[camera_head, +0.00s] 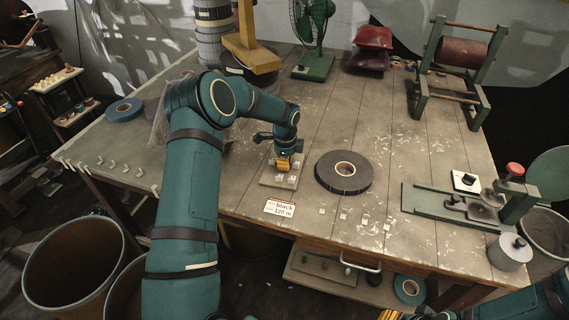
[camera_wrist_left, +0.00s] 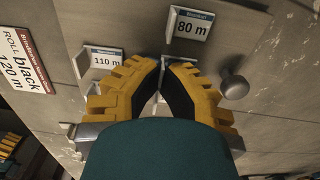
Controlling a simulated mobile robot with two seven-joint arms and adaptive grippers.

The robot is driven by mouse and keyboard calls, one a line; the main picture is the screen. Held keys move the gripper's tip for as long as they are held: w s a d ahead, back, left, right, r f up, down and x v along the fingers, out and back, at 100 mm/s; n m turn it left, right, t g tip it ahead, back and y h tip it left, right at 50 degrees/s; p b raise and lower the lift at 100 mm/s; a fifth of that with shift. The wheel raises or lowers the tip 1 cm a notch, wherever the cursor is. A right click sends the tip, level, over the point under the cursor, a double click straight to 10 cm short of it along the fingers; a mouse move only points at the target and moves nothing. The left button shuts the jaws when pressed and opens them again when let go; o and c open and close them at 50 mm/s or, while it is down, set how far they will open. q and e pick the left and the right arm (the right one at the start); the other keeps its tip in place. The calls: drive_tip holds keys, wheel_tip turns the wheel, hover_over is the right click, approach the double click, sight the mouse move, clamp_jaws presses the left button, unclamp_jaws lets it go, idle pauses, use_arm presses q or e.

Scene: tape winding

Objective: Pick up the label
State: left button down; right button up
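A black tape roll (camera_head: 343,172) lies flat on the workbench. To its left, my left gripper (camera_head: 284,164) is low over a small board (camera_head: 270,183) with white labels. In the left wrist view, an "80 m" label (camera_wrist_left: 190,26) stands beyond the fingertips and a "110 m" label (camera_wrist_left: 103,60) stands left of them. My left gripper's yellow fingers (camera_wrist_left: 162,66) have their tips close together, with something whitish between them lower down. I cannot tell whether they grip it. Of my right gripper, only a yellow part (camera_head: 388,315) shows at the bottom edge.
A "black 120 m" card (camera_head: 279,208) lies near the bench's front edge. A round metal knob (camera_wrist_left: 233,84) is close right of the left fingers. A green cutting device (camera_head: 470,206) stands right, a roller stand (camera_head: 452,68) at the back right. A blue tape roll (camera_head: 125,110) lies left.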

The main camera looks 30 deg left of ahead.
use_arm(q)
wheel_tip(320, 180, up, 10)
drive_tip(key=shift+r+p, duration=0.1)
drive_tip(key=shift+p, duration=0.9)
drive_tip(key=shift+r+p, duration=0.25)
drive_tip(key=shift+p, duration=0.05)
drive_tip(key=shift+r+p, duration=0.3)
drive_tip(key=shift+r, duration=0.05)
drive_tip(key=shift+r+p, duration=0.9)
drive_tip(key=shift+r, duration=0.2)
drive_tip(key=shift+f, duration=0.1)
